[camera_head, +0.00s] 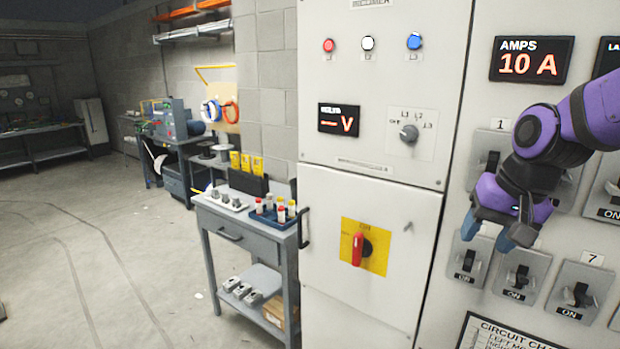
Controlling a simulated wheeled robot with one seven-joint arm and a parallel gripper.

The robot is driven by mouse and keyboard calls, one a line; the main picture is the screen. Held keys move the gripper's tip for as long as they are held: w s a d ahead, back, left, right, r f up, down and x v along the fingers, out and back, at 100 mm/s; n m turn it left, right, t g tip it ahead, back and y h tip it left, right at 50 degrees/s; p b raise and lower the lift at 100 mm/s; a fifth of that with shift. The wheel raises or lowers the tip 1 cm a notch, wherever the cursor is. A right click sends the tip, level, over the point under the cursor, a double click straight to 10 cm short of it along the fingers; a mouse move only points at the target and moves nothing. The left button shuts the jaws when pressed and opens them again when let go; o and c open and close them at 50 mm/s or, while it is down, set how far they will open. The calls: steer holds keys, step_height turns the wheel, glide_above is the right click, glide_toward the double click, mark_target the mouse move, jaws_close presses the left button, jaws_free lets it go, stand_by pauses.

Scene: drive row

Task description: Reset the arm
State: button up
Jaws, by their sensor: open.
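My purple and black arm reaches in from the right edge in the head view. My gripper (488,234) hangs at its end with two blue-grey fingertips spread apart and nothing between them. It is in front of the panel of black toggle switches, just above the lower row. A lower switch (520,276) sits below the right fingertip, and another switch (468,261) sits below the left one. I cannot tell the gap between the fingertips and the panel. The arm covers part of the upper switches.
A grey cabinet (330,250) with a red rotary handle (358,249) on a yellow plate stands left of the panel. A grey cart (240,238) with small parts stands beside it. A workbench (60,135) is far left. The concrete floor at left is largely clear.

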steer(key=s+d+r+n+t, duration=0.1)
steer(key=s+r, duration=0.2)
steer(key=s, duration=0.4)
steer(key=s+r+n+t+h, duration=0.1)
steer(key=s+r+n, duration=0.1)
steer(key=s, duration=0.5)
steer(key=shift+d+r+h, duration=0.3)
steer(key=shift+d+r, duration=0.1)
steer(key=shift+r, duration=0.2)
